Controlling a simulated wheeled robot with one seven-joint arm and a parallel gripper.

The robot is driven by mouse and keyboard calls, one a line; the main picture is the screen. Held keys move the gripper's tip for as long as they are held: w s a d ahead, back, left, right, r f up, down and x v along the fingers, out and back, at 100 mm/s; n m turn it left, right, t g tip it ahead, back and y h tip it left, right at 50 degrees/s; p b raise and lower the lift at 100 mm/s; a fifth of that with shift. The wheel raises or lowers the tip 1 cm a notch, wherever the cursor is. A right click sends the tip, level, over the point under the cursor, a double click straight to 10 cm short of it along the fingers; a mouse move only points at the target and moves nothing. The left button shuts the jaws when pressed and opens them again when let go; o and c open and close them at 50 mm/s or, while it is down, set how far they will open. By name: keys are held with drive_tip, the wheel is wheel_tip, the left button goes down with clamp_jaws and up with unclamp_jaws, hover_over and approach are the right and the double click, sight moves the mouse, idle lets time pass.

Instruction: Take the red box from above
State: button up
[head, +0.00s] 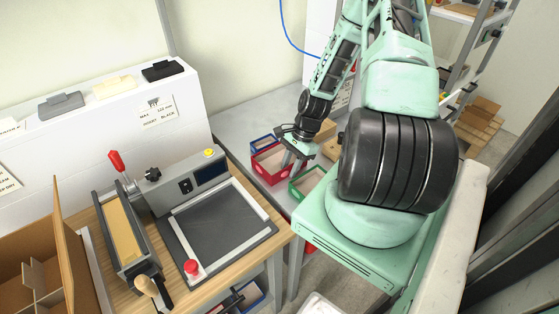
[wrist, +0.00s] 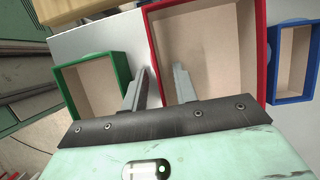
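The red box (head: 268,173) is an open-topped tray with red walls and a beige inside, on the grey surface behind the wooden table. In the wrist view the red box (wrist: 246,50) fills the upper middle and looks empty. My gripper (head: 289,160) is over its right side in the head view. In the wrist view my gripper (wrist: 161,68) is open, its two grey fingers apart. The box's left wall runs between them in the picture, one finger over the inside and one outside. Whether the fingers reach below the rim, I cannot tell.
A green box (wrist: 122,73) stands close on one side of the red box and a blue box (wrist: 271,60) on the other. Cardboard-coloured blocks (head: 327,130) are behind my gripper. A machine with a grey plate (head: 222,222) is on the wooden table (head: 270,247).

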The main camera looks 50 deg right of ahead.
drive_tip(key=shift+f, duration=0.15)
clamp_jaws()
